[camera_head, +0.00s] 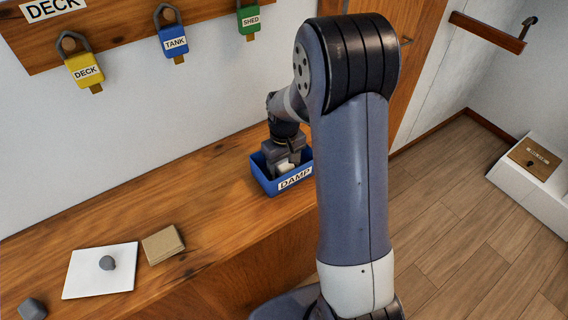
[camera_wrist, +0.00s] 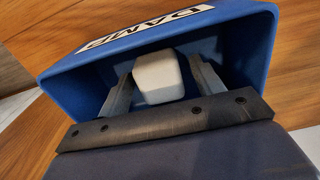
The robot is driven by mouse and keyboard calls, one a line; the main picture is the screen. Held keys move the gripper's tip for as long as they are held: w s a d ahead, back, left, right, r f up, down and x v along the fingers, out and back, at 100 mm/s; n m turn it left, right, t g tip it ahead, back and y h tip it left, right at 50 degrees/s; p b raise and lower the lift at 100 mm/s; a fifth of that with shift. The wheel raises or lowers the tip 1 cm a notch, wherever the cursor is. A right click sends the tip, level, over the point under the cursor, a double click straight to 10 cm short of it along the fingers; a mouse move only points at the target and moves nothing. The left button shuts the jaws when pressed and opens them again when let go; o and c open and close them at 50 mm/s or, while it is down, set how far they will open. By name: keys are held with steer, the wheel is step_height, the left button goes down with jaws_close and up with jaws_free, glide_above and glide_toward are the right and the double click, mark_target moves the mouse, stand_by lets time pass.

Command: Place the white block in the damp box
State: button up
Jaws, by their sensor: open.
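The blue damp box (camera_head: 266,181) stands on the wooden counter, with a "DAMP" label on its front. It also fills much of the wrist view (camera_wrist: 82,84). The white block (camera_wrist: 158,77) is inside the box, between my gripper's two fingers. A small part of the white block (camera_head: 285,167) shows in the head view, below my gripper (camera_head: 283,165). My gripper reaches down into the box, and in the wrist view its fingers (camera_wrist: 160,88) are open, one on each side of the block. I cannot tell whether the block rests on the box floor.
A white sheet (camera_head: 85,283) with a grey stone (camera_head: 107,263) lies on the counter (camera_head: 205,212) at left. A tan block (camera_head: 163,245) is beside it, and another grey stone (camera_head: 32,309) is near the corner. Padlocks hang on the wall above. The counter between is clear.

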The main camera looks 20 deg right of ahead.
mark_target(284, 163)
step_height(284, 163, up, 12)
steer(key=shift+r, duration=0.2)
stand_by(0.4)
